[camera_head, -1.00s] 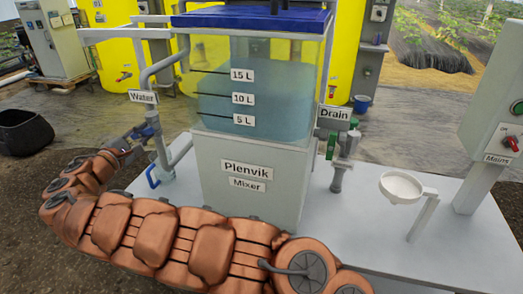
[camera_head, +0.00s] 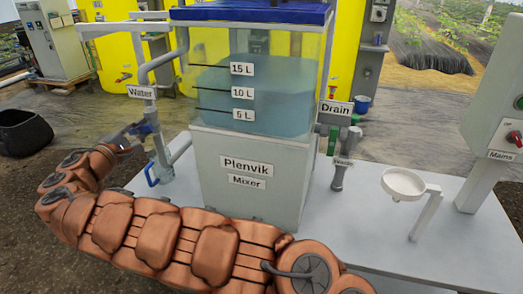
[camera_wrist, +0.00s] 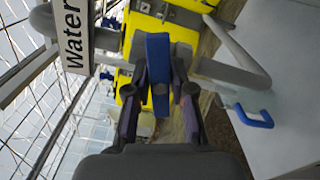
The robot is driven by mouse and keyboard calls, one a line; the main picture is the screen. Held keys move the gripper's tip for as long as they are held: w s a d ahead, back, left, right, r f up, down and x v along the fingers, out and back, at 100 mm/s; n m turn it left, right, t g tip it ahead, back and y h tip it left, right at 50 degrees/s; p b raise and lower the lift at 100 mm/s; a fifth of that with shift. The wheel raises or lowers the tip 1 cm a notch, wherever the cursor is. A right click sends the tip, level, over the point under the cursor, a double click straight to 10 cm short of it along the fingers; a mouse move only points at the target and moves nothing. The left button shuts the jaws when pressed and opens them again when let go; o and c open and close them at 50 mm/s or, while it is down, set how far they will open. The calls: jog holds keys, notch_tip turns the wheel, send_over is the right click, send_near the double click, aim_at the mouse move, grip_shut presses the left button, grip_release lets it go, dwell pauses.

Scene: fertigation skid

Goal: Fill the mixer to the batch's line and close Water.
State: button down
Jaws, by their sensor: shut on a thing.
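The clear mixer tank (camera_head: 225,165) holds bluish water (camera_head: 280,95). Its surface looks at or a little above the 10 L line, below the 15 L line at the front; the exact level is hard to read. The Water valve (camera_head: 151,135) is on the grey pipe left of the tank, under the Water label (camera_head: 142,92). My gripper (camera_head: 132,136) is at this valve. In the wrist view my gripper (camera_wrist: 159,85) is shut on the blue valve handle (camera_wrist: 158,65), with one finger on each side.
The Drain valve (camera_head: 332,140) with a green handle is right of the tank. A white funnel on a stand (camera_head: 403,184) and the Mains box (camera_head: 495,125) stand further right. Another blue handle (camera_head: 152,178) is low on the left pipe. The white tabletop (camera_head: 350,235) is clear in front.

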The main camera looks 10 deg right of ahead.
jog(key=m+b, duration=0.2)
jog(key=b, duration=0.1)
jog(key=m+b, duration=0.1)
jog(key=b, duration=0.2)
jog(key=shift+f+m, duration=0.3)
jog(key=shift+m, duration=0.1)
jog(key=shift+r+m+b, duration=0.25)
jog(key=shift+m+b, duration=0.25)
jog(key=c, duration=1)
grip_release()
jog(key=shift+o, duration=0.2)
jog(key=v, duration=0.7)
